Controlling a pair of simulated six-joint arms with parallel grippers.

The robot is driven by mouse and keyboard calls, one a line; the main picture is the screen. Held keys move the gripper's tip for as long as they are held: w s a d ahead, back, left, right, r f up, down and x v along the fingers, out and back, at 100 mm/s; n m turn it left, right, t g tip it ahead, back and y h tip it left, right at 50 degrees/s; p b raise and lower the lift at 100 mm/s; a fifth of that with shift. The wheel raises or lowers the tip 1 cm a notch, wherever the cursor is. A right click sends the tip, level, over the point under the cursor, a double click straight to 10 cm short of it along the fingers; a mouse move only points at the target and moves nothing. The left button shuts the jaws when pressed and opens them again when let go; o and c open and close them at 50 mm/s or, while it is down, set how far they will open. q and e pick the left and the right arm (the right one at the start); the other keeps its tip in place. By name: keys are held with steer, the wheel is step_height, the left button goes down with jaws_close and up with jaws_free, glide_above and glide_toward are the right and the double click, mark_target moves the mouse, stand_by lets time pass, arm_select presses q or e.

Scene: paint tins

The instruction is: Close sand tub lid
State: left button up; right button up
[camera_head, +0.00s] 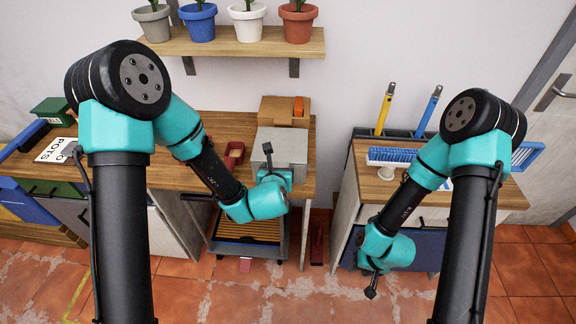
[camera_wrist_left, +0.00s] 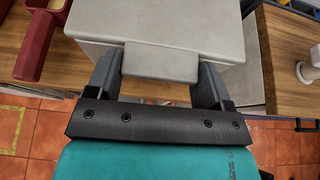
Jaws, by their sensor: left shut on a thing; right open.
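The sand tub appears to be the pale grey box (camera_head: 282,145) on the right end of the wooden bench. Its light grey top (camera_wrist_left: 160,18) fills the upper middle of the left wrist view, with a grey tab (camera_wrist_left: 160,62) sticking out at the near edge. My left gripper (camera_wrist_left: 160,78) is shut on this tab, one dark finger at each side. I cannot tell whether the lid lies fully down. In the head view my left gripper (camera_head: 273,175) is at the tub's near side. My right gripper (camera_head: 370,264) is open, low before the right cabinet, its fingers mostly hidden.
A red scoop-like thing (camera_head: 233,154) lies left of the tub; a brown box (camera_head: 284,110) stands behind it. An open drawer (camera_head: 247,228) is below. A blue brush (camera_head: 393,156) lies on the right cabinet. A shelf of potted plants (camera_head: 230,42) hangs above.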

arm_select(q)
steer(key=o, duration=1.3)
steer(key=shift+r, duration=0.1)
